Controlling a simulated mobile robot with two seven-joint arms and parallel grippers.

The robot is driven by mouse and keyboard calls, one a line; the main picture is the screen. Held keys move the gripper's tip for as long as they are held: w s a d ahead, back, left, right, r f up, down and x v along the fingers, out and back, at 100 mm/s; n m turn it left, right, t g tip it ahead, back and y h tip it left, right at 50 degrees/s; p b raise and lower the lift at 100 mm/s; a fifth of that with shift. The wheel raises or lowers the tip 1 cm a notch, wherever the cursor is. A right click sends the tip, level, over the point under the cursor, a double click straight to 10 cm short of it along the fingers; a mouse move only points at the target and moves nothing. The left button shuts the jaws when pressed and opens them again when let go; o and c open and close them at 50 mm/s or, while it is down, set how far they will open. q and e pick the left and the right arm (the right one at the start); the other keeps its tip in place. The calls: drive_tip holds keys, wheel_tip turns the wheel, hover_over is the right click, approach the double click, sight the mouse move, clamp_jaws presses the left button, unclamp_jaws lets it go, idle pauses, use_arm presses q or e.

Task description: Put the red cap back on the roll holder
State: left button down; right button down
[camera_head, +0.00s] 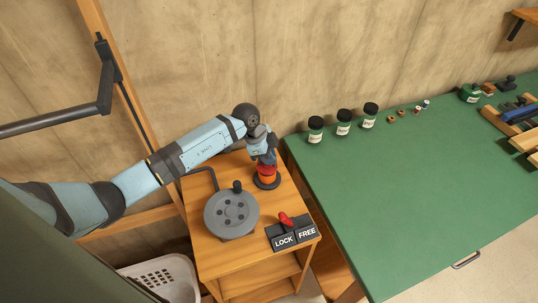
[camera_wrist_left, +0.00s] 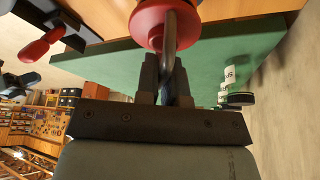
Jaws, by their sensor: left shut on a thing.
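My left gripper (camera_head: 266,158) points down over the wooden cabinet top and is shut. In the left wrist view my left gripper (camera_wrist_left: 168,80) grips a grey metal loop or handle that joins the red cap (camera_wrist_left: 150,18). In the head view the red cap (camera_head: 267,171) shows just under the fingers, above a round black base (camera_head: 266,184), which looks like the roll holder's foot. The gripper partly hides the cap and holder. I cannot tell whether the cap is seated or held just clear. My right gripper is not in view.
A grey round crank wheel (camera_head: 231,214) with a black knob stands just left and in front. A LOCK/FREE plate (camera_head: 294,236) with a red lever (camera_head: 286,219) lies at the front right. A green bench (camera_head: 400,195) with several jars along its back stands to the right.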

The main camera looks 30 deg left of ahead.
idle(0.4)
use_arm(q)
drive_tip(key=c, duration=0.7)
unclamp_jaws()
wheel_tip(320, 180, up, 5)
drive_tip(key=p, duration=0.5)
drive_tip(key=shift+f, duration=0.15)
drive_tip(key=shift+r+p, duration=1.1)
drive_tip(key=shift+r, duration=0.05)
clamp_jaws()
idle(0.3)
